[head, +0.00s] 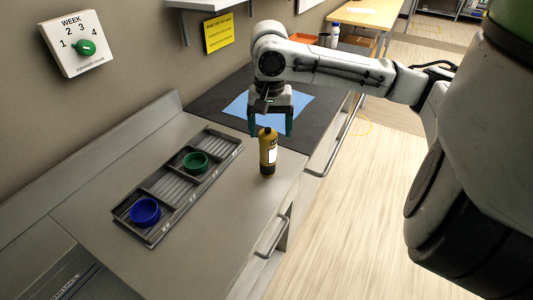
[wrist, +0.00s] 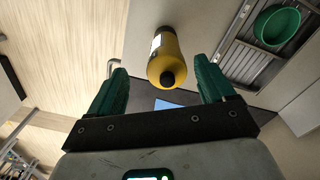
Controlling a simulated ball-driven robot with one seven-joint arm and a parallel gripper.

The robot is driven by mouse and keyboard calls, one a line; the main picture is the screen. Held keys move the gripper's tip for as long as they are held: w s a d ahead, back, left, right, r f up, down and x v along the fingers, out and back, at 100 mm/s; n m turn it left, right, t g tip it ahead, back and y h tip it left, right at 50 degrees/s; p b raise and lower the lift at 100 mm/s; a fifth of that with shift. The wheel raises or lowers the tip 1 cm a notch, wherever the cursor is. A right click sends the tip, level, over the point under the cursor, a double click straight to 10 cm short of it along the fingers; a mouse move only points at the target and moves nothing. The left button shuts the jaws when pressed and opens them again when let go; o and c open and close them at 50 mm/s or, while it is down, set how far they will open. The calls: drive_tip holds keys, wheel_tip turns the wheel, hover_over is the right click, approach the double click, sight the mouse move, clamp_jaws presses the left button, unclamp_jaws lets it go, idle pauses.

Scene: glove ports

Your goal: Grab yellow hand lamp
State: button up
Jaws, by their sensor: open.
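The yellow hand lamp (head: 268,152) stands upright on the grey counter near its front edge in the head view. It is a yellow cylinder with a white label and a dark top. In the wrist view the lamp (wrist: 166,58) shows beyond the fingers, its dark end toward the camera. My gripper (head: 271,122) is above and just behind the lamp in the head view, fingers pointing down. In the wrist view my gripper (wrist: 164,84) has its two green fingers spread wide, with the lamp's dark end showing between their tips. Nothing is held.
A dark divided tray (head: 172,186) lies left of the lamp, holding a green bowl (head: 195,162) and a blue bowl (head: 145,211). A blue sheet (head: 240,106) lies on a dark mat behind. A shelf (head: 205,4) juts from the wall. Counter in front of the lamp is clear.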

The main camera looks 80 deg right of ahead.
sight(268, 144)
drive_tip(key=shift+w+d+f+p, duration=0.1)
drive_tip(key=shift+w+f, duration=0.05)
drive_tip(key=shift+f, duration=0.9)
drive_tip(key=shift+w+d+f+p, duration=0.1)
drive_tip(key=shift+f+p, duration=0.05)
drive_tip(key=shift+f, duration=0.9)
drive_tip(key=shift+w+d+f+p, duration=0.1)
drive_tip(key=shift+w+f, duration=0.05)
drive_tip(key=shift+f, duration=0.9)
drive_tip(key=shift+c, duration=0.5)
drive_tip(key=c, duration=1.1)
